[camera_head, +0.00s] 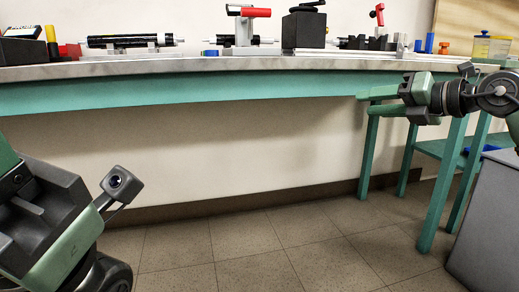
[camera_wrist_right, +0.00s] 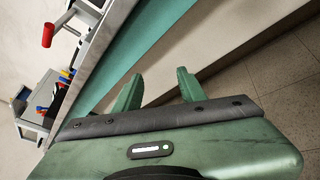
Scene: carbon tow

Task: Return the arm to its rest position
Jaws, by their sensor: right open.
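My right arm comes in from the right in the head view. Its gripper (camera_head: 364,103) is in front of the workbench's front edge, with its two green fingers pointing left. The fingers are apart, with nothing between them. The right wrist view also shows the open, empty fingers (camera_wrist_right: 158,84), with floor and the bench front beyond them. Part of my left arm (camera_head: 50,215) fills the lower left of the head view, with a small camera on a bracket. Its fingers do not show.
The long workbench (camera_head: 240,92) has a teal front edge. On it stand black rollers (camera_head: 130,41), a red-handled tool (camera_head: 248,25), a black block (camera_head: 304,28) and yellow containers (camera_head: 490,46). A teal stand (camera_head: 432,205) and a grey cabinet (camera_head: 490,220) are at right. The tiled floor (camera_head: 250,240) is clear.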

